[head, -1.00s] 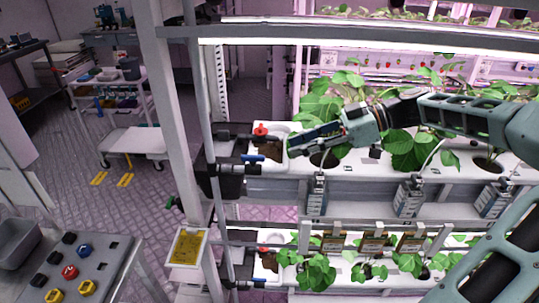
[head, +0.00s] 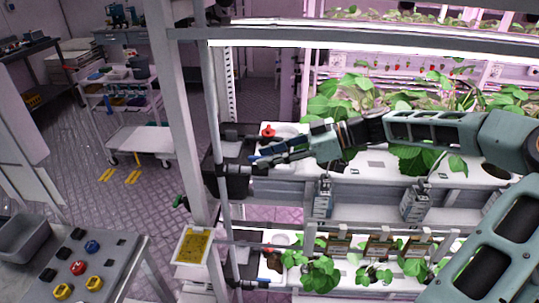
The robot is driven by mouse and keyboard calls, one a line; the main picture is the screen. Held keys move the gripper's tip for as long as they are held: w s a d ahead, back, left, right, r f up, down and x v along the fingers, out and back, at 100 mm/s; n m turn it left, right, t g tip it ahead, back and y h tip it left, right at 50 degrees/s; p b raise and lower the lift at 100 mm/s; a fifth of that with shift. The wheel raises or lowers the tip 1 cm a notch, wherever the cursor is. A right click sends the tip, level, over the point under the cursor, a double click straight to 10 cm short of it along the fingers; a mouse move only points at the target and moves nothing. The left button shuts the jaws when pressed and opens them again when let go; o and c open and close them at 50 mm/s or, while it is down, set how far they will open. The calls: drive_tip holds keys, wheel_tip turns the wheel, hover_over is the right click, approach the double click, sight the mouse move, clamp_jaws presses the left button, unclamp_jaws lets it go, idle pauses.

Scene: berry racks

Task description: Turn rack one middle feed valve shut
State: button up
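On the middle tier of the rack, a red-knobbed valve (head: 268,131) sits on the upper pipe at the left end of the white trough. A blue handle (head: 262,157) sits just below it, on the lower pipe. My gripper (head: 257,163) reaches in from the right, its fingers pointing left. The fingertips are at the blue handle and partly cover it. I cannot tell whether they touch it, or how far apart they are. The red knob is clear of the fingers, above them. I cannot tell which of the two is the feed valve.
The lower tier has another red valve (head: 268,251) and blue handle (head: 254,284). A grey upright (head: 188,130) and a thin pipe stand left of the valves. Leafy plants (head: 350,100) fill the trough. A button panel (head: 80,265) is lower left.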

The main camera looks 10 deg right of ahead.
clamp_jaws()
drive_tip(key=shift+m+t+b, duration=0.3)
drive_tip(key=shift+t, duration=0.1)
drive_tip(key=m+t+h, duration=0.1)
drive_tip(key=m+t+b, duration=0.1)
drive_tip(key=m+t, duration=0.1)
drive_tip(key=shift+s+a+f+h+b, duration=0.1)
drive_tip(key=shift+s+h+b, duration=0.2)
drive_tip(key=shift+s+h, duration=0.1)
drive_tip(key=shift+s+a+m+t+h+b, duration=0.2)
drive_tip(key=shift+a+m+t+h, duration=0.5)
drive_tip(key=shift+m+h, duration=1.4)
drive_tip(key=shift+s+a+m+t+h+b, duration=0.3)
drive_tip(key=shift+m+t+h, duration=0.8)
drive_tip(key=shift+m+h, duration=0.95)
drive_tip(key=shift+a+m+t+h+b, duration=0.35)
drive_tip(key=shift+m+t+h, duration=0.55)
drive_tip(key=shift+m+h, duration=1.15)
drive_tip(key=shift+m+h+p, duration=0.3)
drive_tip(key=shift+h+p, duration=0.25)
drive_tip(key=shift+h, duration=0.05)
